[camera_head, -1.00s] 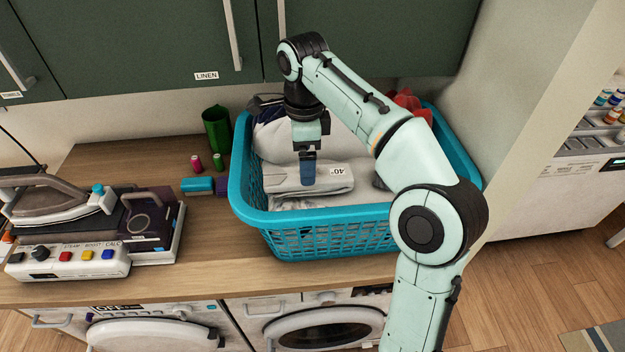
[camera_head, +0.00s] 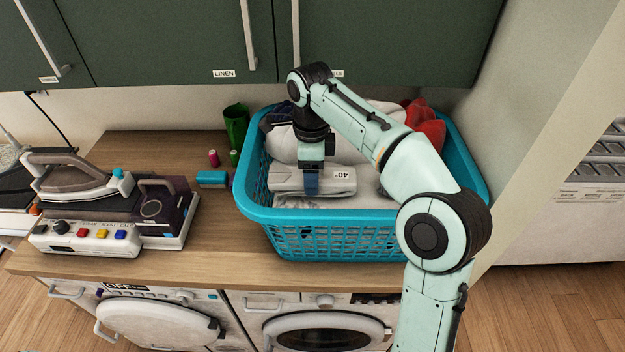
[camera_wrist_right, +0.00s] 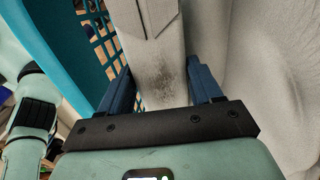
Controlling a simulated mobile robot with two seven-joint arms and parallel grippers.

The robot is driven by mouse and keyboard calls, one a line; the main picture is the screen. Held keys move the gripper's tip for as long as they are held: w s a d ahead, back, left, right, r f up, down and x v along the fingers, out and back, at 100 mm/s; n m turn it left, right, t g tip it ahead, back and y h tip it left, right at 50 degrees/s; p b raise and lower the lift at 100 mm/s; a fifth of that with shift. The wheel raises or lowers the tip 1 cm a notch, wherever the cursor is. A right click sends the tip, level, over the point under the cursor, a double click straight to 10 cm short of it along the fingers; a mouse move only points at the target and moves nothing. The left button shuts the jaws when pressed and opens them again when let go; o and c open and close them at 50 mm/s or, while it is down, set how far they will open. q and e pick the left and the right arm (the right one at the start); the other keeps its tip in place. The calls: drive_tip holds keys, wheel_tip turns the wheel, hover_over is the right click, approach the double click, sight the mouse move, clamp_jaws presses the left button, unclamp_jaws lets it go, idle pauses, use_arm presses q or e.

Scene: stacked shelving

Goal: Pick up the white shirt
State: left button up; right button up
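The white shirt (camera_head: 288,182) is a folded whitish bundle with a "40°" tag, lying inside the blue laundry basket (camera_head: 340,215) near its front wall. My right gripper (camera_head: 312,188) points down at the shirt, its blue fingers at the middle of the fold. In the right wrist view, the two fingers of the gripper (camera_wrist_right: 162,82) are spread apart, with the pale, grey-speckled fabric of the shirt (camera_wrist_right: 165,85) between them. The right finger looks close to the fabric; I cannot tell whether either touches. My left gripper is not in view.
Other laundry fills the basket, with a red cloth (camera_head: 427,125) at back right. Left of it on the wooden counter (camera_head: 150,262) are a green cup (camera_head: 236,125), small spools, a blue block (camera_head: 212,178) and an iron (camera_head: 72,172). Dark cabinets (camera_head: 160,45) hang above.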

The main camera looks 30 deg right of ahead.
drive_tip(key=shift+d, duration=0.1)
drive_tip(key=c, duration=0.3)
drive_tip(key=shift+r, duration=0.15)
wheel_tip(320, 180, up, 8)
drive_tip(key=shift+f, duration=0.2)
drive_tip(key=shift+r, duration=1.05)
